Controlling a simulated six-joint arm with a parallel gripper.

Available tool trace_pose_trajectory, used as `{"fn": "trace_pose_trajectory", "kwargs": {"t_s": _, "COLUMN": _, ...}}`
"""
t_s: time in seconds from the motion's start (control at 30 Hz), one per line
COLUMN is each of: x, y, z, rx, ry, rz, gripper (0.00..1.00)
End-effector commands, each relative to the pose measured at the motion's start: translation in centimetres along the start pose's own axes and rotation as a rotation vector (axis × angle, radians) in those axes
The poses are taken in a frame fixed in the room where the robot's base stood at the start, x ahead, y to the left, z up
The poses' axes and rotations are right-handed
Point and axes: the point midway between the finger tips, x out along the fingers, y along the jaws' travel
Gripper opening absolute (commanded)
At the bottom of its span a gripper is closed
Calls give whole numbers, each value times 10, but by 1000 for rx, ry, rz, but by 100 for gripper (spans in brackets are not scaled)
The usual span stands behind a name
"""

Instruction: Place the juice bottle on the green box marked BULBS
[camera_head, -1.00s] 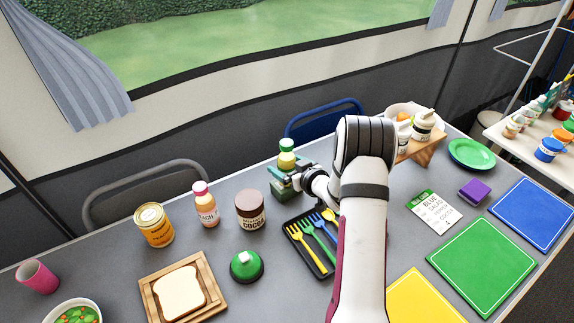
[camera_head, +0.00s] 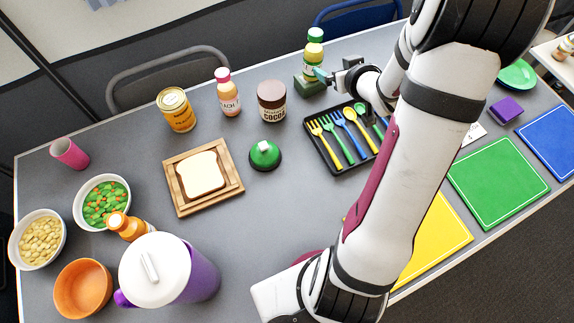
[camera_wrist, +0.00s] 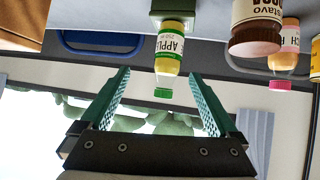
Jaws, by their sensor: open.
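The juice bottle, with a green cap and an APPLE label, stands upright on a dark green box (camera_head: 309,85) at the table's back edge. The bottle (camera_head: 314,53) also shows inverted in the wrist view (camera_wrist: 169,62), with the green box (camera_wrist: 172,8) at its base. The box's marking is not readable. My gripper (camera_head: 322,74) is beside the bottle. In the wrist view the gripper (camera_wrist: 159,74) has its two green fingers spread. The bottle lies ahead between their tips, and nothing is clamped.
A cocoa jar (camera_head: 272,101), a peach bottle (camera_head: 228,97) and a yellow can (camera_head: 176,110) stand left of the box. A cutlery tray (camera_head: 333,158) lies in front. A bread board (camera_head: 181,200), bowls and a purple pitcher (camera_head: 203,276) are further left. A blue chair (camera_head: 352,14) is behind.

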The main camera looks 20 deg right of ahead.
Motion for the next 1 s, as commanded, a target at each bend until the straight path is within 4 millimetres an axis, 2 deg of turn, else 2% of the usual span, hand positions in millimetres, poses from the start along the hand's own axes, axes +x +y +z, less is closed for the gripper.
{"fn": "trace_pose_trajectory", "kwargs": {"t_s": 0.03, "x": -16, "y": -13, "z": -11, "rx": 9, "ry": -78, "rz": 59, "gripper": 95}}
{"fn": "trace_pose_trajectory", "kwargs": {"t_s": 0.07, "x": -29, "y": -21, "z": -11, "rx": 32, "ry": -148, "rz": 101, "gripper": 95}}
{"fn": "trace_pose_trajectory", "kwargs": {"t_s": 0.13, "x": -71, "y": -50, "z": -1, "rx": 107, "ry": -317, "rz": 166, "gripper": 95}}
{"fn": "trace_pose_trajectory", "kwargs": {"t_s": 0.17, "x": -92, "y": -65, "z": 8, "rx": 144, "ry": -392, "rz": 179, "gripper": 95}}
{"fn": "trace_pose_trajectory", "kwargs": {"t_s": 0.3, "x": -197, "y": -147, "z": 58, "rx": 301, "ry": -729, "rz": 122, "gripper": 95}}
{"fn": "trace_pose_trajectory", "kwargs": {"t_s": 0.4, "x": -258, "y": -191, "z": 86, "rx": 364, "ry": -914, "rz": 38, "gripper": 95}}
{"fn": "trace_pose_trajectory", "kwargs": {"t_s": 0.5, "x": -292, "y": -213, "z": 100, "rx": 392, "ry": -1018, "rz": -17, "gripper": 95}}
{"fn": "trace_pose_trajectory", "kwargs": {"t_s": 0.6, "x": -302, "y": -219, "z": 104, "rx": 403, "ry": -1052, "rz": -31, "gripper": 95}}
{"fn": "trace_pose_trajectory", "kwargs": {"t_s": 1.0, "x": -302, "y": -218, "z": 103, "rx": 405, "ry": -1051, "rz": -27, "gripper": 95}}
